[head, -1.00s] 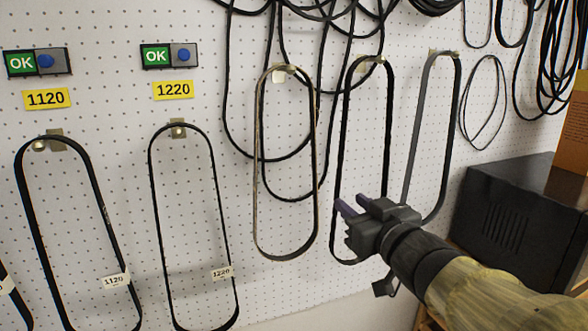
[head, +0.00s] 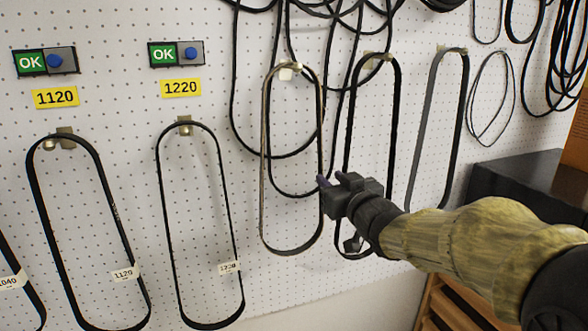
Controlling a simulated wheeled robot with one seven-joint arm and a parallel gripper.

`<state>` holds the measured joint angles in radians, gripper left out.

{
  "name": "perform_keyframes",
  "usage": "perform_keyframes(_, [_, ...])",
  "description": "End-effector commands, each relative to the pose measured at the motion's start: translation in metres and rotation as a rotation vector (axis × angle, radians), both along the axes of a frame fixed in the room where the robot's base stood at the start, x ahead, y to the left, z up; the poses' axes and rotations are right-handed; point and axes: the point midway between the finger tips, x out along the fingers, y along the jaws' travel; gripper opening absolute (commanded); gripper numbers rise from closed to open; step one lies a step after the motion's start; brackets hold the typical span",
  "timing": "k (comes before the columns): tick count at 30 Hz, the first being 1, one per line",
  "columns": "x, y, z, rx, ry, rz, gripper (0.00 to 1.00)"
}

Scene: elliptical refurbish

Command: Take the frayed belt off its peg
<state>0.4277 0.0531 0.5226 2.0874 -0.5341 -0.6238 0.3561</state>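A worn belt with pale, tan edges (head: 264,165) hangs as a long loop from a peg (head: 288,70) in the middle of the pegboard; it looks like the frayed one. My gripper (head: 332,181) is at the lower half of this belt, by its right strand. Its two fingers point left toward the board with a gap between them. I cannot tell whether a fingertip touches the strand. The belt still hangs over its peg.
Black belts tagged 1120 (head: 124,273) and 1220 (head: 229,268) hang at left under OK switches. A black belt (head: 396,120) and a grey belt (head: 424,125) hang at right, partly behind my arm. Loose belts drape above. A dark box (head: 505,180) stands at right.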

Motion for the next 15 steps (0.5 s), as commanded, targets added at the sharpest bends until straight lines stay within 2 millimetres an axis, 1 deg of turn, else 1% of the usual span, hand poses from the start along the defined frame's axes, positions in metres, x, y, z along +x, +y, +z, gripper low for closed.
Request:
perform_keyframes(1, [0.0055,0.0028,0.001,0.002,0.002,0.002,0.3])
perform_keyframes(4, [0.011,0.005,0.0003,0.001,0.001,0.001,0.3])
perform_keyframes(15, [0.0133,0.0057,0.0007,0.001,0.0,0.0,0.3])
